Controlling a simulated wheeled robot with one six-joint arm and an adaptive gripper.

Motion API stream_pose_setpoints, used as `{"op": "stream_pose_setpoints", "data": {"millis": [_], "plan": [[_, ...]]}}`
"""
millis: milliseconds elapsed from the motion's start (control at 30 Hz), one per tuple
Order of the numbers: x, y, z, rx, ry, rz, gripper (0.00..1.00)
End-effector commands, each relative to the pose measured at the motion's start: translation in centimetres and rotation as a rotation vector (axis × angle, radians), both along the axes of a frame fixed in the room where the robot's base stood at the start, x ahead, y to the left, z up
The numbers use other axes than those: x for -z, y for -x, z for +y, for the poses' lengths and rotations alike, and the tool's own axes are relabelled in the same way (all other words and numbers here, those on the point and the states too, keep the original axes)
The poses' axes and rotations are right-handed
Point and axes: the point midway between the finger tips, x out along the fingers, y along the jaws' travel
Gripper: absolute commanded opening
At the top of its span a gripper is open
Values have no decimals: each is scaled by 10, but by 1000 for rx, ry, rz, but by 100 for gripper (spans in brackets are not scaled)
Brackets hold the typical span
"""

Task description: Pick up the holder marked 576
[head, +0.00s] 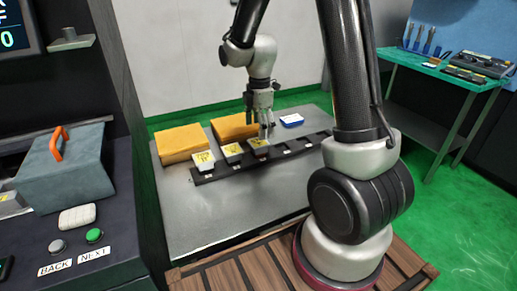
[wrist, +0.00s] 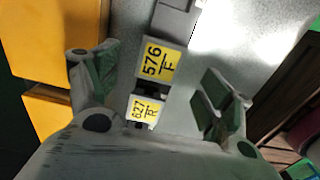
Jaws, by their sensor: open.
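The holder marked 576 (wrist: 165,59) has a yellow label reading 576/F in the wrist view, between and a little ahead of my open fingers. It appears to be the rightmost labelled holder (head: 258,143) in the head view, in the dark rack (head: 218,172). A holder marked 627/R (wrist: 146,109) sits right beside it, nearer the palm in the wrist view. My gripper (head: 264,132) is above the rack; in the wrist view its fingers (wrist: 155,88) are spread wide on either side of the row. Nothing is held. Contact with the holder cannot be told.
Two yellow-orange boxes (head: 183,143) lie behind the rack on the grey table (head: 190,215). A blue-and-white item (head: 291,120) lies to the right. Rack slots to the right look empty. A machine with a control panel (head: 85,250) stands at the left.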

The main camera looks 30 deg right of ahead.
Motion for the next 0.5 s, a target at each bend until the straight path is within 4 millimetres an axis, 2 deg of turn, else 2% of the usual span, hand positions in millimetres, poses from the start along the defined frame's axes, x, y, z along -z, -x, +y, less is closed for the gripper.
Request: {"op": "stream_pose_setpoints", "data": {"millis": [400, 500], "plan": [[60, 1, 3, 3, 0, 6, 80], [69, 1, 4, 3, 0, 4, 80]]}}
